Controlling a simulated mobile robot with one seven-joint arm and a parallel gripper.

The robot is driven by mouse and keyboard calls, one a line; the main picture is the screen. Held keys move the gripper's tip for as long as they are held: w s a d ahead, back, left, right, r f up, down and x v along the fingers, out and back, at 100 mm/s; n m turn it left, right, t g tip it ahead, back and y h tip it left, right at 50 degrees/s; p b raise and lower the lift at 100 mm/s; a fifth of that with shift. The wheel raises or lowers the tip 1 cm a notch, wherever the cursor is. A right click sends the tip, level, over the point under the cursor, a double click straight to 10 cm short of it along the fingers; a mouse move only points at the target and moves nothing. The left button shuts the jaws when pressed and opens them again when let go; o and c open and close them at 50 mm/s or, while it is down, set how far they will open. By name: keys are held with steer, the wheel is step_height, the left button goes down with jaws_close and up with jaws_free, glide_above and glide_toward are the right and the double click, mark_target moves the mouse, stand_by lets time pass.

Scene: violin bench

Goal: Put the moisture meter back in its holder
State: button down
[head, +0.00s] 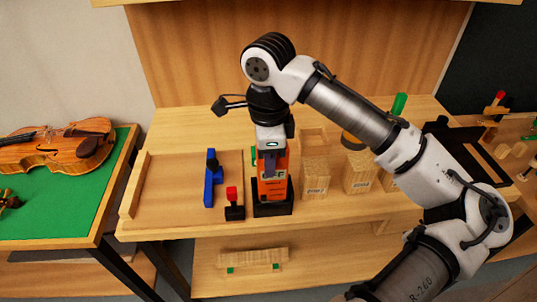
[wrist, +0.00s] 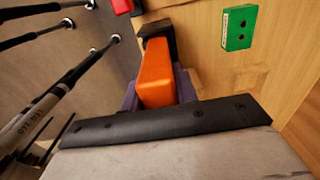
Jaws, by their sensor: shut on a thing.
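The orange moisture meter (head: 279,188) stands upright on the bench with its lower end inside the black holder (head: 273,209), as far as the head view shows. My gripper (head: 270,166) points down from above and is shut on the meter's upper part. In the wrist view the orange meter (wrist: 157,78) sits between the purple fingers of my gripper (wrist: 158,92). The black holder (wrist: 154,29) shows around its far end there. How deep the meter sits in the holder is hidden.
A red-topped black tool (head: 234,203) and a blue tool (head: 210,180) stand close left of the holder. Wooden blocks (head: 316,180) stand close right. A green piece (wrist: 238,27) lies near the meter. A violin (head: 60,148) lies on the green mat at left. The wooden tray (head: 165,190) has free room.

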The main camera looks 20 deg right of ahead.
steer(key=shift+f, duration=0.3)
steer(key=c, duration=1)
jaws_free()
step_height(320, 180, up, 14)
steer(key=shift+f+b, duration=0.1)
steer(key=shift+b, duration=0.4)
steer(key=shift+s, duration=0.1)
